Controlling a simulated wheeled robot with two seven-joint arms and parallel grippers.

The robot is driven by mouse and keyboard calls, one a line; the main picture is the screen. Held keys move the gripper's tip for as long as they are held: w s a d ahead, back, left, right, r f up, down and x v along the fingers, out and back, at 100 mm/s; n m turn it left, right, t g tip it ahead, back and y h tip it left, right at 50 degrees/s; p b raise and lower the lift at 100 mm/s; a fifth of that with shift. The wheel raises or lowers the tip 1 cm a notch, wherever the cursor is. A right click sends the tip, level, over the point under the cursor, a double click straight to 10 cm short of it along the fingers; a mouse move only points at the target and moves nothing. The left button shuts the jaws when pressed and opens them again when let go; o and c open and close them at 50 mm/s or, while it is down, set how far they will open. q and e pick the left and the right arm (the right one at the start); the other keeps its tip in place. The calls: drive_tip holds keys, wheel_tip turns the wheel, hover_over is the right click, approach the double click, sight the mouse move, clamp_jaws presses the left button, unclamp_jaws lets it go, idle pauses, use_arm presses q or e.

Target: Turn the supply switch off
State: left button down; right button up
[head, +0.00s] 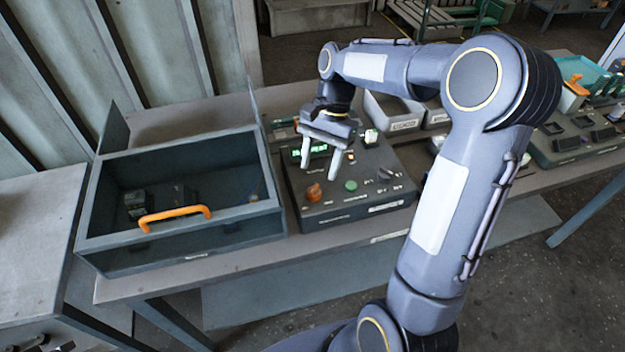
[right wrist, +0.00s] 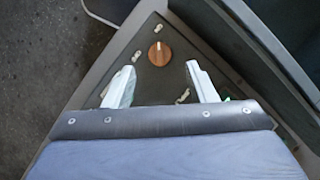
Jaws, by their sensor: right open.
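A dark control box (head: 345,208) stands on the bench, with an orange rotary knob (head: 313,192) at its front left corner. A green button (head: 351,185), small toggles (head: 383,173) and a lit green display sit on its top. The labels are too small to read, so I cannot tell which control is marked supply. My right gripper (head: 320,171) is open and empty above the panel, fingers pointing down, behind the knob. In the right wrist view the orange knob (right wrist: 160,54) lies beyond the open fingertips (right wrist: 156,82), untouched. My left gripper is out of view.
An open dark housing (head: 180,246) with an orange handle (head: 174,214) stands close to the left of the control box. Grey bins (head: 392,111) stand behind the box. Another panel (head: 580,143) with a teal tray is at the far right.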

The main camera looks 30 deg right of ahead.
sight(315, 187)
drive_tip(key=x, duration=0.5)
drive_tip(key=shift+s+f, duration=0.1)
drive_tip(key=shift+f, duration=0.25)
drive_tip(key=c, duration=1)
drive_tip(key=shift+o, duration=0.2)
